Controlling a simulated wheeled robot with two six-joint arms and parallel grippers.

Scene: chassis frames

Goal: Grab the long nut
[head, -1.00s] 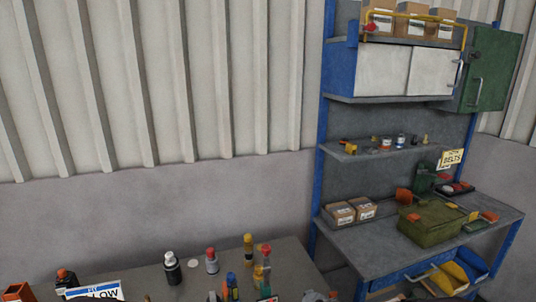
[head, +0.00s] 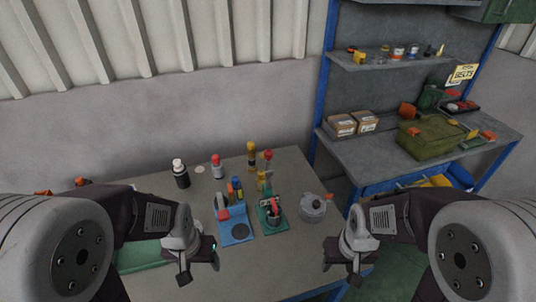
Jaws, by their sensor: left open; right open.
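I cannot make out a long nut for certain; the small items on the grey table (head: 290,162) are too small or partly hidden. My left gripper (head: 200,267) is open and empty, in front of a blue holder (head: 236,224) in the picture. My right gripper (head: 342,270) is open and empty, near the table's right front part. A green holder (head: 272,222) with a dark cup and red-handled items stands between the grippers, farther back.
Bottles stand at the back, including a black one with a white cap (head: 180,173) and a red-capped one (head: 217,166). A round grey metal part (head: 313,207) sits at the right. A workbench (head: 385,148) with an olive toolbox (head: 430,136) stands beyond.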

